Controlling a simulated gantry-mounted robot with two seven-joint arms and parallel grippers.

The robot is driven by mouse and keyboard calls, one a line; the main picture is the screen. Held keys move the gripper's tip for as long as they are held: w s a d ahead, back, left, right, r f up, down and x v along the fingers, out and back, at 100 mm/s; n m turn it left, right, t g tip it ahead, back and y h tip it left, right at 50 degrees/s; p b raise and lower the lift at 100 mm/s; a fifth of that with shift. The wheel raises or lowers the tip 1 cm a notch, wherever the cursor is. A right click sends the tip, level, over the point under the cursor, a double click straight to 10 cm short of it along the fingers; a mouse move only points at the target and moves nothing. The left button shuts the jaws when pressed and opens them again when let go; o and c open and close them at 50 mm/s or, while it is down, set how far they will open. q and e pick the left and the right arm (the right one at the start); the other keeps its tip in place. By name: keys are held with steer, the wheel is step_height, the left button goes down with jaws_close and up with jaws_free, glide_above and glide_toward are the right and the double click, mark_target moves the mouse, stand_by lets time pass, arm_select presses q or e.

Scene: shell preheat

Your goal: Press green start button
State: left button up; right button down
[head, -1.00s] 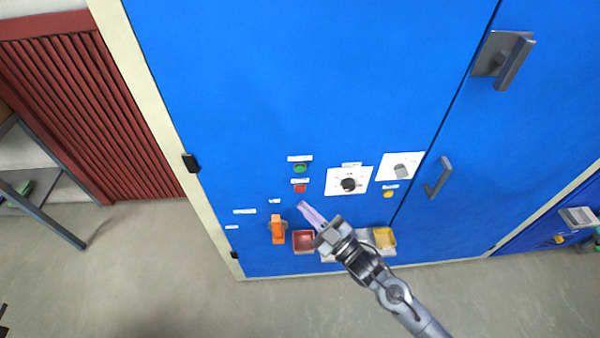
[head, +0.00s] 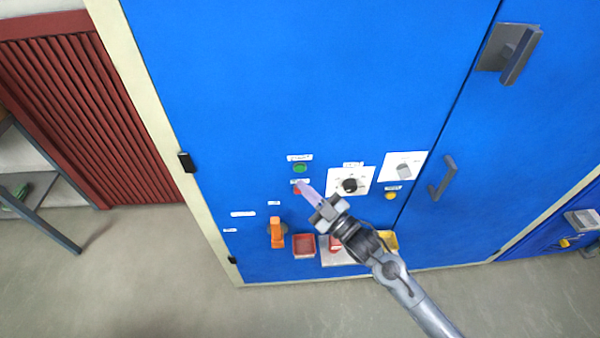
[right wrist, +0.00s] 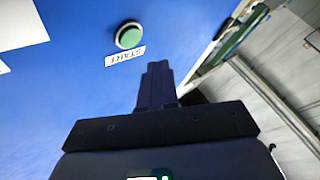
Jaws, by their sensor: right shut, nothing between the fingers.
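The green start button (head: 300,168) is on the blue cabinet front, with a white label just above it in the head view. In the right wrist view the green button (right wrist: 128,35) shows with its START label, ahead of and a little left of the fingers. My right gripper (head: 301,186) is shut and empty. In the head view its tip is just below the green button and partly covers the red button (head: 296,190). In the right wrist view its closed fingers (right wrist: 157,72) appear apart from the green button. My left gripper is not in view.
Right of the buttons are a black dial (head: 350,185) and a grey knob (head: 404,171). Below are an orange handle (head: 277,232), a red bin (head: 304,246) and a yellow bin (head: 391,241). A door handle (head: 442,177) sticks out at right.

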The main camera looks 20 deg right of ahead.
mark_target(300, 168)
steer(key=shift+w+d+b, duration=0.15)
steer(key=shift+w+d, duration=0.05)
steer(key=shift+w, duration=0.4)
steer(key=shift+w+d+b, duration=0.15)
steer(key=shift+w, duration=0.45)
steer(key=shift+w, duration=0.15)
stand_by(1.2)
steer(key=shift+w+d, duration=0.1)
steer(key=shift+w, duration=0.15)
steer(key=shift+w+d, duration=0.15)
steer(key=shift+w, duration=0.25)
stand_by(0.8)
steer(key=shift+s, duration=0.15)
steer(key=shift+s+a+p, duration=0.25)
steer(key=shift+s+p, duration=0.25)
steer(key=shift+s, duration=0.15)
steer(key=shift+s+r, duration=0.1)
steer(key=shift+s, duration=0.05)
